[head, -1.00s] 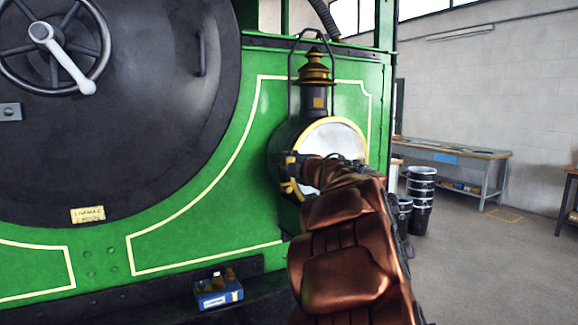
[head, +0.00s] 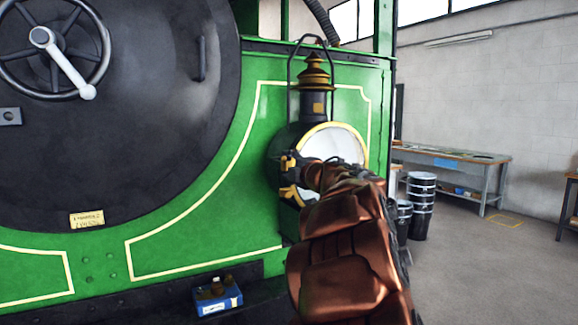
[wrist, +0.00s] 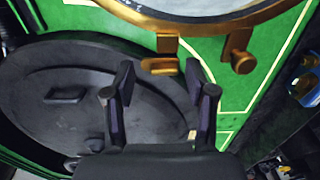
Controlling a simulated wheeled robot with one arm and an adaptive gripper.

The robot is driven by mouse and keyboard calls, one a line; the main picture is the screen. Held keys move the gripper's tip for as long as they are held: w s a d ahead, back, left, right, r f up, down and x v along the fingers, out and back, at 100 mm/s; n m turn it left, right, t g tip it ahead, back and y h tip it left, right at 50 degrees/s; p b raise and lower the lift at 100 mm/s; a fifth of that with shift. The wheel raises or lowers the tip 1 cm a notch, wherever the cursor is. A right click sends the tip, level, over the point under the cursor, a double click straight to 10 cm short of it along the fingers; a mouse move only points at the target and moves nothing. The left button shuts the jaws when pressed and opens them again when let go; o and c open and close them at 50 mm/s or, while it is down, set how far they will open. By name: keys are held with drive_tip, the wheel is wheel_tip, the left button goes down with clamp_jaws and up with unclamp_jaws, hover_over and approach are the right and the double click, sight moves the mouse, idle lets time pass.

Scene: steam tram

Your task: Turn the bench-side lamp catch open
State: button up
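The lamp (head: 285,150) is black with a brass chimney top and a round glass in a brass rim (head: 334,127), mounted on the green engine front. In the wrist view, the rim (wrist: 200,22) crosses the top. A brass catch piece, a small upright plate with a crossbar (wrist: 158,66), sits below it. A brass knob (wrist: 239,61) sticks out to its right. My gripper (wrist: 160,75) is open, its dark fingers on either side of the crossbar; I cannot tell whether they touch it.
The large dark smokebox door with a handwheel (head: 62,62) fills the left. A blue box (head: 217,301) with small items sits on the ledge below. Black drums (head: 421,205) and a workbench (head: 450,156) stand at the right.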

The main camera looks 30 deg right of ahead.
drive_tip(key=shift+f, duration=0.1)
drive_tip(key=shift+s, duration=0.45)
drive_tip(key=s+a, duration=0.1)
drive_tip(key=s, duration=1)
idle(0.4)
